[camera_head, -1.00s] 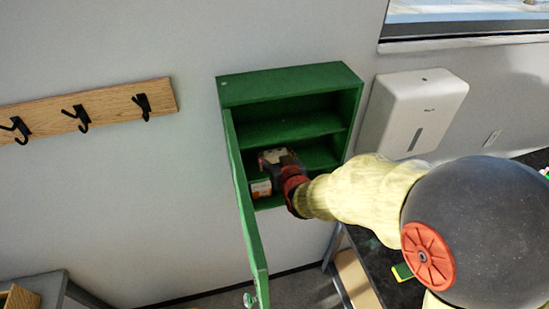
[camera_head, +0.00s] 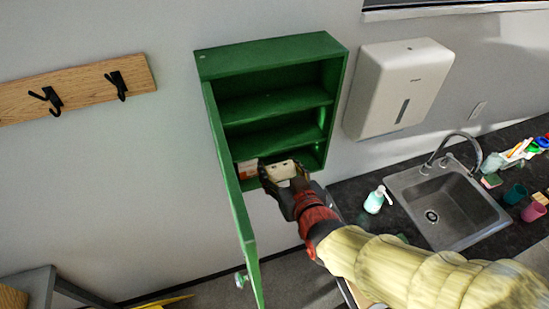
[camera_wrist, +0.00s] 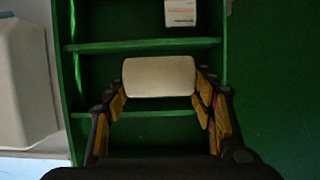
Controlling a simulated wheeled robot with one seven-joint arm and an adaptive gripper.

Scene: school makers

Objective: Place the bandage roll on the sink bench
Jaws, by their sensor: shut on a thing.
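My gripper (camera_head: 282,176) is shut on the bandage roll (camera_head: 283,170), a cream-coloured roll, at the front of the open green cabinet (camera_head: 268,55). In the wrist view the roll (camera_wrist: 159,76) sits between the two finger pads of my gripper (camera_wrist: 160,90), with green shelves behind it. The sink bench (camera_head: 352,192) is a dark counter at the right in the head view, with a grey sink (camera_head: 445,207) set into it.
The cabinet's open door (camera_head: 232,200) hangs on the left of my gripper. A white and orange box (camera_head: 247,168) stands inside the cabinet. A soap bottle (camera_head: 376,200) stands left of the sink; cups (camera_head: 514,194) stand right. A white dispenser (camera_head: 398,88) hangs beside the cabinet.

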